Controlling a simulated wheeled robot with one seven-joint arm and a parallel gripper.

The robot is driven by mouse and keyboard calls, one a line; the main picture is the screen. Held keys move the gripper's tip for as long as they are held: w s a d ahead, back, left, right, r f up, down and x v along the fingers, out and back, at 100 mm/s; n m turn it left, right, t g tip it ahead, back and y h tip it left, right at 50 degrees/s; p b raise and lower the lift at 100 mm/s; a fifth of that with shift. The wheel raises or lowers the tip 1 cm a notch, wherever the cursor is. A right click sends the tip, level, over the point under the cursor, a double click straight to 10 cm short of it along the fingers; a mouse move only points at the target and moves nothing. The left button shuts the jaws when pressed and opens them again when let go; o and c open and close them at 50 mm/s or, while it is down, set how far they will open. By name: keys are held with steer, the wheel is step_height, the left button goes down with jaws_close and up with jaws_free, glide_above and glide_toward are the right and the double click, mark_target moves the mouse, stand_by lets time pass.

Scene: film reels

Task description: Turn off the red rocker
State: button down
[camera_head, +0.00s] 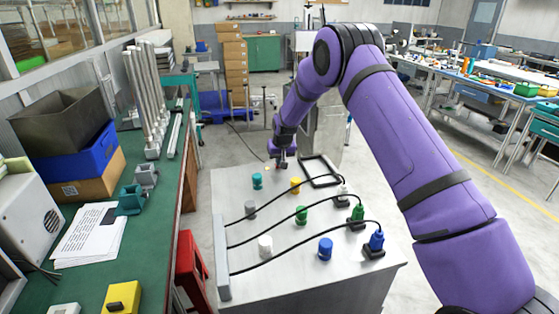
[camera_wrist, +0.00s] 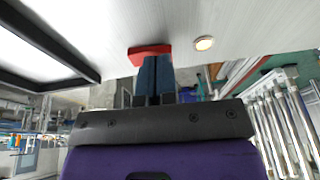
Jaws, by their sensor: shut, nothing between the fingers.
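The red rocker (camera_wrist: 148,49) shows in the wrist view on a pale panel, just beyond my fingertips. My gripper (camera_wrist: 155,62) is shut and empty, its fingers side by side over part of the rocker. I cannot tell whether the fingertips touch it. A small round lamp (camera_wrist: 204,43) with a warm glow sits to the right of the rocker. In the head view, my gripper (camera_head: 281,166) is low at the far edge of the white-topped box (camera_head: 240,187), and the rocker is not clearly visible there.
Colored knobs, such as a teal one (camera_head: 257,181) and a yellow one (camera_head: 295,185), stand nearer on the box. Black cables (camera_head: 290,218) cross the top to several plugs. A green workbench (camera_head: 150,225) is at the left.

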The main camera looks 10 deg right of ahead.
steer(key=shift+s+a+f+h, duration=0.1)
steer(key=shift+a+f+h, duration=0.2)
steer(key=shift+f+h, duration=0.1)
steer(key=shift+d+f, duration=0.1)
steer(key=shift+d, duration=0.1)
steer(key=shift+s, duration=0.1)
steer(key=shift+d, duration=0.95)
steer(key=shift+r, duration=0.45)
steer(key=w+a+v, duration=0.1)
steer(key=a+v, duration=0.1)
steer(key=v, duration=1.1)
steer(key=shift+r, duration=0.45)
